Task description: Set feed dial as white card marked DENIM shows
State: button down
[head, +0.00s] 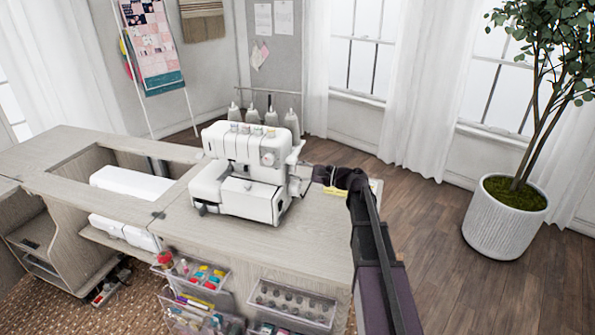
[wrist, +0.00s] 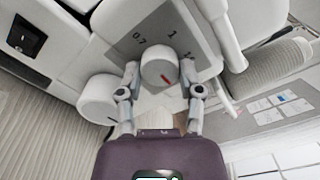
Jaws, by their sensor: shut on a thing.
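The feed dial (wrist: 155,66) is a round white knob with a red mark low on its right side. It sits on a grey scale plate (wrist: 127,45) printed with 0.7 and 1; other markings are partly hidden. My gripper (wrist: 161,82) is shut on the dial, one finger at each side. In the head view my gripper (head: 343,179) is at the right side of the white sewing machine (head: 247,172), and the dial is hidden there. I cannot read DENIM on any card in view.
Another white knob (wrist: 98,99) is left of the dial. A grey ribbed cylinder (wrist: 265,66) is to the right. Pale cards (wrist: 265,104) with small coloured marks lie beyond it. Thread cones (head: 271,116) stand behind the machine. The floor to the right is free up to a potted plant (head: 506,222).

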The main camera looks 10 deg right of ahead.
jog(key=shift+c, duration=1.3)
grip_release()
jog(key=shift+d, duration=0.1)
jog(key=v, duration=1.1)
jog(key=shift+s+d, duration=0.2)
jog(key=shift+d, duration=0.1)
